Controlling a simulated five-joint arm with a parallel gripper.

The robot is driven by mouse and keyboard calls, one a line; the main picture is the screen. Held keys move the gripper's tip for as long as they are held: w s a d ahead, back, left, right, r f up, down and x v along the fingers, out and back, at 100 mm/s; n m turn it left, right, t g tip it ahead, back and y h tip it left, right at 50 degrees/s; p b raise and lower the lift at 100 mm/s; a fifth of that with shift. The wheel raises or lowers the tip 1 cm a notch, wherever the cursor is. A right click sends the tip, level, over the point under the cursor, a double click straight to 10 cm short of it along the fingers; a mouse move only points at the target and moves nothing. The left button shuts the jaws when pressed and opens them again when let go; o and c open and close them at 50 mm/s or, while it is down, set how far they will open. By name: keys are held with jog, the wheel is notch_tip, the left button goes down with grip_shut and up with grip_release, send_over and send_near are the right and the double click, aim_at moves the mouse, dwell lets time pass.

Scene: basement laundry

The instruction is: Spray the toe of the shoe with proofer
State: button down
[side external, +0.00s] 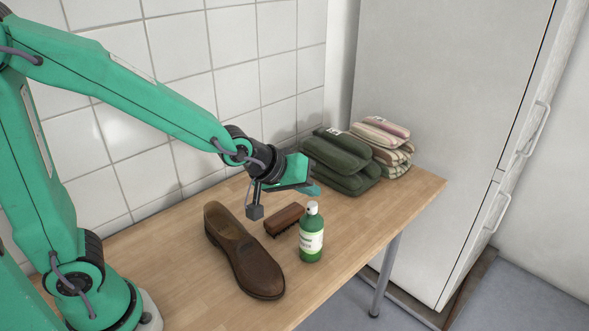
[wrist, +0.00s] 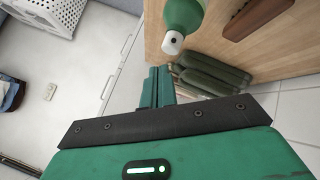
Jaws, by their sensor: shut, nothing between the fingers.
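A brown leather shoe (side external: 243,250) lies on the wooden table, its toe towards the table's front edge. A green spray bottle (side external: 311,238) with a white label and white top stands upright to the right of the shoe. Its top and green body also show in the wrist view (wrist: 183,15). My gripper (side external: 312,188) is above the table, behind the bottle and apart from it. Its fingers (wrist: 158,85) are together with nothing between them.
A brown brush (side external: 285,219) lies between the shoe and the bottle. Folded dark green cloths (side external: 340,160) and striped cloths (side external: 388,145) sit at the table's far end. A tiled wall (side external: 165,75) runs behind the table (side external: 190,270). A white basket (wrist: 50,12) shows in the wrist view.

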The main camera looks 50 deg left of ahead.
jog(key=shift+d+f, duration=0.1)
jog(key=shift+f, duration=0.9)
dwell(1.2)
jog(key=shift+r, duration=0.95)
jog(key=shift+r, duration=0.15)
jog(key=shift+r, duration=2.9)
jog(key=shift+r, duration=0.1)
dwell(0.6)
notch_tip(320, 180, up, 2)
jog(key=shift+r, duration=0.25)
